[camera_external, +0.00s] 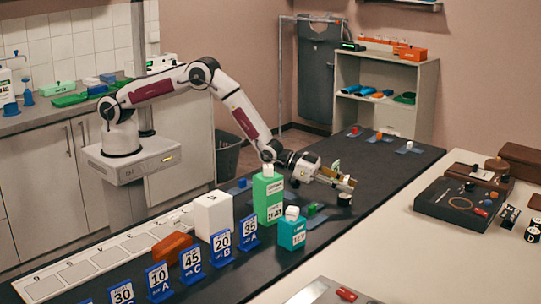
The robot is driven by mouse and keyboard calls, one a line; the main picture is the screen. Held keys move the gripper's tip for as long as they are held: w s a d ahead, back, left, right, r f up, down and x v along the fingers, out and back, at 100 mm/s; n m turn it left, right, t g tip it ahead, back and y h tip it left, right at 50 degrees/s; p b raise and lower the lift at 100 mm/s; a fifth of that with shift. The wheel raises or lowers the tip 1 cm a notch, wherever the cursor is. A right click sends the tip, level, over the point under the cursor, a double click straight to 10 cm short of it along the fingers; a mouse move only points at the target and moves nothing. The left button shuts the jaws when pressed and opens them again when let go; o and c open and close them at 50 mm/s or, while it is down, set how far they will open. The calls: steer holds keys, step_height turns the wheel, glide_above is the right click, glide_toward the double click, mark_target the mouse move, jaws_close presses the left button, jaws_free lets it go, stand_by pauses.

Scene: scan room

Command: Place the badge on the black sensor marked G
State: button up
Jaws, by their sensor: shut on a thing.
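My gripper (346,184) reaches out over the black bench top and is low, its fingers pointing right and slightly down. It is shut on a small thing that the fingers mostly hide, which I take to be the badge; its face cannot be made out. A small black round sensor (345,199) shows directly below the fingertips. Its letter is too small to read, and I cannot tell whether the held thing touches it.
A tall green bottle (268,197) and a teal bottle (292,230) stand left of my gripper. Blue numbered signs (221,248) and a white box (213,215) stand nearer. Coloured blocks on blue pads (408,148) lie at the far end. A black tray (440,209) lies on the right table.

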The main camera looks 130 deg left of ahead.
steer(key=shift+f, duration=0.15)
steer(key=o, duration=1)
steer(key=shift+c, duration=0.2)
steer(key=shift+r, duration=0.2)
steer(key=shift+s, duration=0.1)
steer(key=v, duration=1.1)
steer(key=shift+s+d+r, duration=0.15)
steer(key=shift+s, duration=0.2)
